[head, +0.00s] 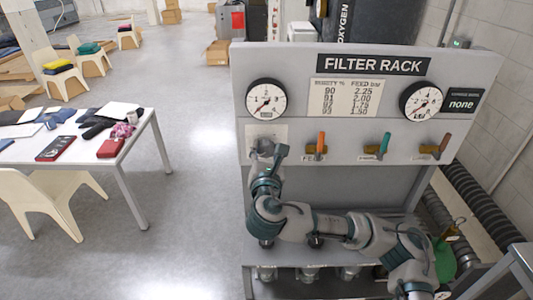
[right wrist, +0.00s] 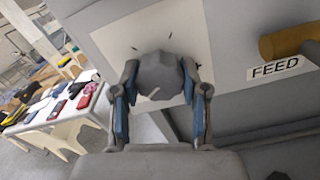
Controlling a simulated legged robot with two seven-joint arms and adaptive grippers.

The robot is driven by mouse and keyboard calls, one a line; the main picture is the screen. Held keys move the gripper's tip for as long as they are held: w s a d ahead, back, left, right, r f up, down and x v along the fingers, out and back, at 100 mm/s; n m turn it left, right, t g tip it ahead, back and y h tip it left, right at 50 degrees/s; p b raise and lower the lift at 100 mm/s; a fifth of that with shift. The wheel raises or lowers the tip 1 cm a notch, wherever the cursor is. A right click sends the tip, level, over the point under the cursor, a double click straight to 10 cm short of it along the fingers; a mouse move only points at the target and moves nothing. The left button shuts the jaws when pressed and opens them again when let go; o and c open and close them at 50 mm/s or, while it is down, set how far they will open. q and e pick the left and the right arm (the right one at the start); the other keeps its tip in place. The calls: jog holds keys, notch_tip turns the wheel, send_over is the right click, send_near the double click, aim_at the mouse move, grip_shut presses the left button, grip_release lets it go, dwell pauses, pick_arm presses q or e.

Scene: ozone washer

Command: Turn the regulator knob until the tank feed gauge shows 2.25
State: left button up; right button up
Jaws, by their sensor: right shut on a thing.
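The grey regulator knob (right wrist: 160,78) is on a pale plate on the panel, below the left gauge. My right gripper (right wrist: 160,90) is shut on it, one finger on each side. A short light mark shows on the knob's face. In the head view the right gripper (head: 268,150) largely hides the knob. The left round gauge (head: 266,99) sits above it, its needle seeming to point down-left. A second round gauge (head: 421,101) is at the right of the panel. Their numbers are too small to read surely. My left gripper is out of view.
The filter rack panel (head: 300,62) carries a chart (head: 348,97) listing 2.25 beside 90. Orange (head: 321,143), teal (head: 384,144) and red-brown (head: 443,146) valve handles are right of the knob. The FEED valve is close by. A cluttered table (head: 140,128) is at left.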

jog(key=m+b, duration=0.1)
jog(key=m, duration=0.4)
jog(key=shift+f+m+b, duration=0.15)
jog(key=shift+m+b, duration=0.15)
jog(key=shift+b, duration=0.05)
jog(key=m, duration=0.5)
jog(key=shift+w+a+b, duration=0.1)
jog(key=shift+b, duration=0.25)
jog(key=m, duration=0.5)
jog(key=shift+m, duration=0.4)
jog(key=m, duration=0.5)
jog(key=shift+m, duration=0.3)
jog(key=o, duration=1.2)
jog(key=shift+c, duration=0.2)
jog(key=shift+w, duration=0.2)
jog(key=shift+a, duration=0.1)
